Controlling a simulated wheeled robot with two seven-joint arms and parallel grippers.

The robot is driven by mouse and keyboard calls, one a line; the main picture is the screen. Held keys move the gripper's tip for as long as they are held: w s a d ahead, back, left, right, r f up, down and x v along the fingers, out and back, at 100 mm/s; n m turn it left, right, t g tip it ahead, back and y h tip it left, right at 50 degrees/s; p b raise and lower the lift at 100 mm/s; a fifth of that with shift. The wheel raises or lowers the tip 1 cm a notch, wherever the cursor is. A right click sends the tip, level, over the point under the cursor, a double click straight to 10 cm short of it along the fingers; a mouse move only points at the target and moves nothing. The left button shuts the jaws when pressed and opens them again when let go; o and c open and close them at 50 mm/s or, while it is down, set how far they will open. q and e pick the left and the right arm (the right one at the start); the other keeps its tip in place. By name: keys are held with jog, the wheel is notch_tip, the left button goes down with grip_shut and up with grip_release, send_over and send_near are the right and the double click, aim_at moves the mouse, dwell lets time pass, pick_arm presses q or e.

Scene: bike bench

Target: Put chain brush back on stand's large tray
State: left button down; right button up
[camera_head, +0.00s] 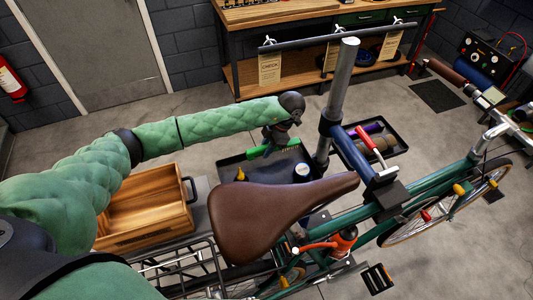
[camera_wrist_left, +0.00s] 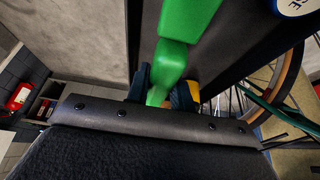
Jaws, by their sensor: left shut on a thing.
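The chain brush (camera_head: 287,146) is green. My left gripper (camera_head: 274,144) is shut on it and holds it over the stand's large dark tray (camera_head: 228,160), left of the post. In the left wrist view, the brush's green handle (camera_wrist_left: 186,18) runs up from between the gripper's fingers (camera_wrist_left: 163,92), with the dark tray surface (camera_wrist_left: 238,35) behind it. I cannot tell whether the brush touches the tray. The brush's bristles are not clear. My right gripper is not in view.
The large tray also holds a round tin (camera_head: 302,170) and a small yellow item (camera_head: 241,174). The grey stand post (camera_head: 340,85) rises just right of it. A smaller tray (camera_head: 398,147) holds a purple item and rolls. The brown saddle (camera_head: 275,215) and wooden crate (camera_head: 150,212) are nearer.

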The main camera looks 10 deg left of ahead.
aim_at(262, 163)
pick_arm(q)
jog(key=shift+f+p, duration=1.4)
jog(key=shift+f, duration=1.1)
jog(key=shift+f, duration=0.1)
jog(key=c, duration=1.2)
grip_release()
